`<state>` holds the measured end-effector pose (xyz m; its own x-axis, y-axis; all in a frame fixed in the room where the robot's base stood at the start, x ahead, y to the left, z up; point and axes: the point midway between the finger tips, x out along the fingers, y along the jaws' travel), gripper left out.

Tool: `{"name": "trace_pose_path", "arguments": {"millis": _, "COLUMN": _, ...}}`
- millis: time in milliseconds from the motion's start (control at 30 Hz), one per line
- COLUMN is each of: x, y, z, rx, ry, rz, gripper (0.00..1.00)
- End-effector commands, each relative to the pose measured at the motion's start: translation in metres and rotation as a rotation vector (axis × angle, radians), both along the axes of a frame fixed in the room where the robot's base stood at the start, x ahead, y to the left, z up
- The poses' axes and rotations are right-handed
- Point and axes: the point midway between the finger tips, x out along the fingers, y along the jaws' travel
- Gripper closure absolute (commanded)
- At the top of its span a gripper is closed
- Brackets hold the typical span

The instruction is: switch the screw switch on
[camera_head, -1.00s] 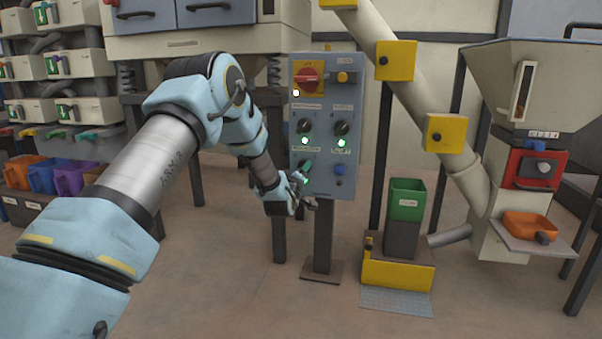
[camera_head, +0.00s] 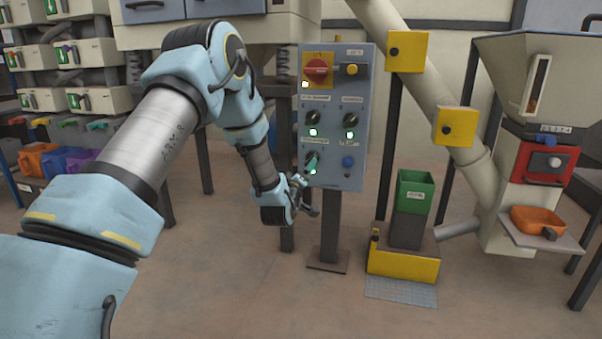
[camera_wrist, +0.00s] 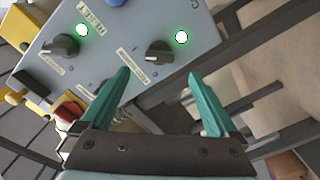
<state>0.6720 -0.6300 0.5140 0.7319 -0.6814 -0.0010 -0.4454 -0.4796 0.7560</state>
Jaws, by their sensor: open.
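A grey-blue control panel (camera_head: 331,145) on a post carries dark rotary knobs, with green lights lit below them. The upper left knob (camera_head: 314,118) and upper right knob (camera_head: 350,119) show in the head view; the lower left one is partly hidden by my gripper. The labels are too blurred to tell which is the screw switch. My gripper (camera_head: 309,165) is by the panel's lower left. In the wrist view my two teal fingers (camera_wrist: 159,74) are open and empty, apart on either side of a knob (camera_wrist: 160,52) beyond the tips. Another knob (camera_wrist: 58,47) is further left.
The panel also has a red switch (camera_head: 317,70) on yellow, a yellow button (camera_head: 352,69) and a blue button (camera_head: 347,161). A green bin (camera_head: 415,193) and a hopper with a pipe stand to the right.

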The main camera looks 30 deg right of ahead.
Motion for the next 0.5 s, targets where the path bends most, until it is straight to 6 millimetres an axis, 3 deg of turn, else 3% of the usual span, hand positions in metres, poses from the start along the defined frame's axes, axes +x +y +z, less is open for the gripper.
{"name": "trace_pose_path", "arguments": {"millis": 200, "x": -0.020, "y": 0.018, "z": 0.001, "rx": 0.000, "ry": 0.000, "rz": -0.001, "gripper": 0.05}}
{"name": "trace_pose_path", "arguments": {"millis": 500, "x": -0.023, "y": 0.021, "z": 0.000, "rx": -0.001, "ry": -0.001, "rz": -0.001, "gripper": 0.05}}
